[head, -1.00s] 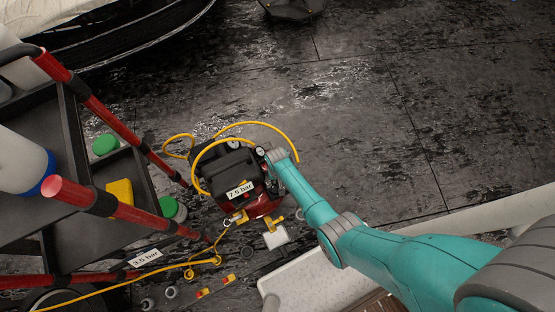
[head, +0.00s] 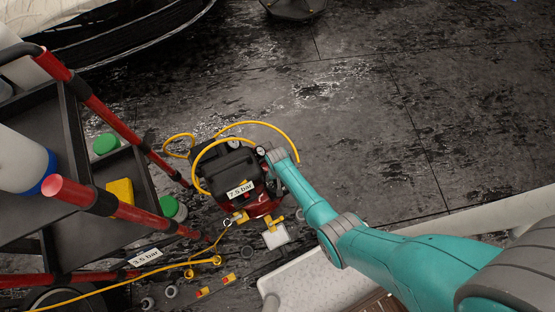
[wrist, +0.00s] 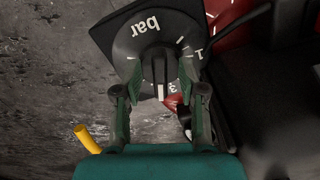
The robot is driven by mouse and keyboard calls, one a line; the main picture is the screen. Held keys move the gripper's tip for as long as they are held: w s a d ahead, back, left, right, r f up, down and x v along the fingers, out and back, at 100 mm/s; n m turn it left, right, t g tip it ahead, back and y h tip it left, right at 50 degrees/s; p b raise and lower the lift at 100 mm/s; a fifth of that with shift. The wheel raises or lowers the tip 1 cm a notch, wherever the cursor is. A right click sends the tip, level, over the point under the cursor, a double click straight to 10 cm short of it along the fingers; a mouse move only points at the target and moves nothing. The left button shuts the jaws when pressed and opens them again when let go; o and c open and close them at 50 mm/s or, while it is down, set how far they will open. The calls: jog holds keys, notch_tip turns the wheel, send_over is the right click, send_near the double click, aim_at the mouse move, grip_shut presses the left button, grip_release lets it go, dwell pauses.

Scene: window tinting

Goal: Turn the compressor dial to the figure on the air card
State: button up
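The compressor (head: 262,205), dark red and black, stands on the floor beside the cart. In the wrist view its dial plate (wrist: 150,32) is dark grey, with "bar", white ticks and a "1" and a "3" visible. The dial's knob (wrist: 160,68) has a white pointer line towards the bottom of the picture, close to the "3". My gripper (wrist: 160,72) has a finger on each side of the knob and appears closed on it. In the head view my wrist hides the dial. A "7.5 bar" card (head: 240,190) is on the compressor; a "3.5 bar" card (head: 145,257) is by the cart.
A red-and-black cart (head: 110,207) with bottles and a yellow block stands on the left. A yellow hose (head: 240,124) loops around the compressor and also shows in the wrist view (wrist: 86,138). Small fittings lie in front.

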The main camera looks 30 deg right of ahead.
jog(key=shift+r, duration=0.15)
notch_tip(320, 180, up, 12)
dwell(0.7)
jog(key=shift+f, duration=0.2)
